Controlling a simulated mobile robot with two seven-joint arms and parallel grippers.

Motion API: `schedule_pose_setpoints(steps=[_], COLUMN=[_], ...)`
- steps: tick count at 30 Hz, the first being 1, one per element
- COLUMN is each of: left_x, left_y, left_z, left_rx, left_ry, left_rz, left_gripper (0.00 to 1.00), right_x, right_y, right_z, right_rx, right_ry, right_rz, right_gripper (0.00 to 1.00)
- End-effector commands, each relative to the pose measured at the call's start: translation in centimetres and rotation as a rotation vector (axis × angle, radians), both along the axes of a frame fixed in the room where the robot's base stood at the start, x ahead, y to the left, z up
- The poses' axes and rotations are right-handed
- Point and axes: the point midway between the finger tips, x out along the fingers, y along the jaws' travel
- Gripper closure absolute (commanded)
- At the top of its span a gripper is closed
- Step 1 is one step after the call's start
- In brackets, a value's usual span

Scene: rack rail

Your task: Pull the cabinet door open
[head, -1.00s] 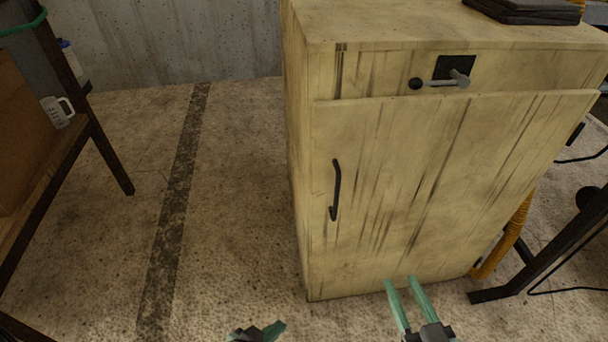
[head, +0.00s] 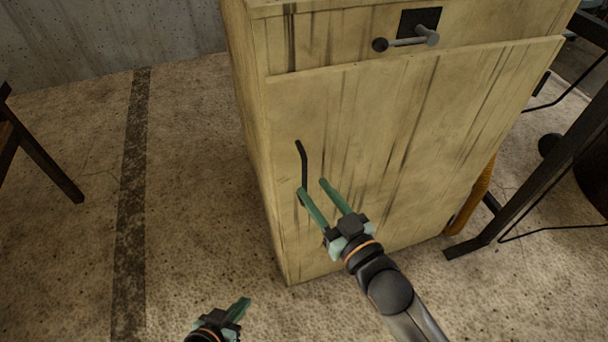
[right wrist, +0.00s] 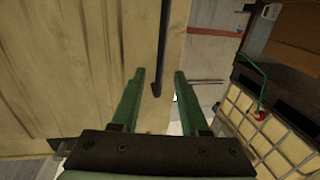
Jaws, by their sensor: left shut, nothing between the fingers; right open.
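The wooden cabinet door (head: 385,130) looks shut, flush with the cabinet front. Its black bar handle (head: 301,163) stands upright near the door's left edge. A grey lever with a black knob (head: 408,42) is above the door on a dark plate. My right gripper (head: 311,185) is open, in front of the door at the handle's lower end. In the right wrist view the handle (right wrist: 161,50) reaches down between the two green fingers (right wrist: 158,76); I cannot tell how deep it sits between them. My left gripper (head: 243,304) is shut and empty, low in front of the cabinet.
A dark metal stand leg (head: 535,175) and a yellow hose (head: 474,192) are right of the cabinet. A dark table leg (head: 45,160) is at the left. The concrete floor (head: 195,190) left of the cabinet is clear.

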Motion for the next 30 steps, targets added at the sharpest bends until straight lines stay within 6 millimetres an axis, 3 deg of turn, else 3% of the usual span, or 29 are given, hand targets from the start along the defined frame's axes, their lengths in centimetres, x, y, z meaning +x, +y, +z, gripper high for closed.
schedule_pose_setpoints(steps=[9,21,30], left_x=[-0.2,0.4,0.6], left_y=[-0.1,-0.1,-0.1], left_z=[-0.5,-0.1,0.0], left_rx=[-0.001,-0.001,-0.001], left_ry=[0.007,-0.008,-0.013], left_rz=[-0.004,-0.003,-0.002], left_gripper=[1.0,1.0,1.0], right_x=[3.8,4.4,4.4], right_y=[2.2,2.5,2.5], right_z=[0.0,0.0,0.0], right_rx=[0.0,0.0,0.0], right_ry=[-0.001,0.0,0.0], right_rz=[0.0,0.0,0.0], right_gripper=[0.55,0.55,0.88])
